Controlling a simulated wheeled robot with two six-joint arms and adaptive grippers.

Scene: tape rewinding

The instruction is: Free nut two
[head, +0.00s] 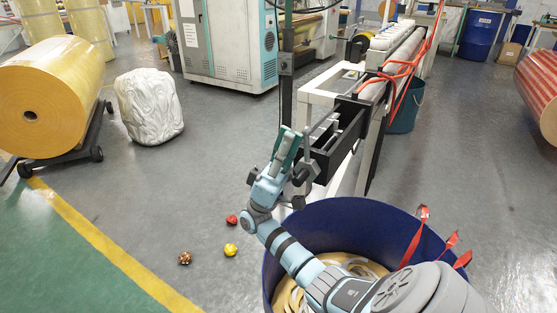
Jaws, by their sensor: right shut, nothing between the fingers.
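My right gripper (290,143) is in the middle of the head view, at the end of the black frame (352,125) of the winding machine. Its fingers are shut and hold nothing. A dark nut-like part (306,171) sits at the near end of the frame, just right of the gripper and partly behind it. A smaller dark part (298,202) shows lower down, beside the wrist. I cannot tell which of them is nut two, or whether the gripper touches either. My left gripper is not in view.
A blue drum (350,212) with tape coils inside stands under my right arm. Red straps (422,214) hang at its rim. Red (231,219), yellow (230,249) and brown (185,258) small objects lie on the floor. A white wrapped bundle (149,105) and yellow roll (50,95) stand left.

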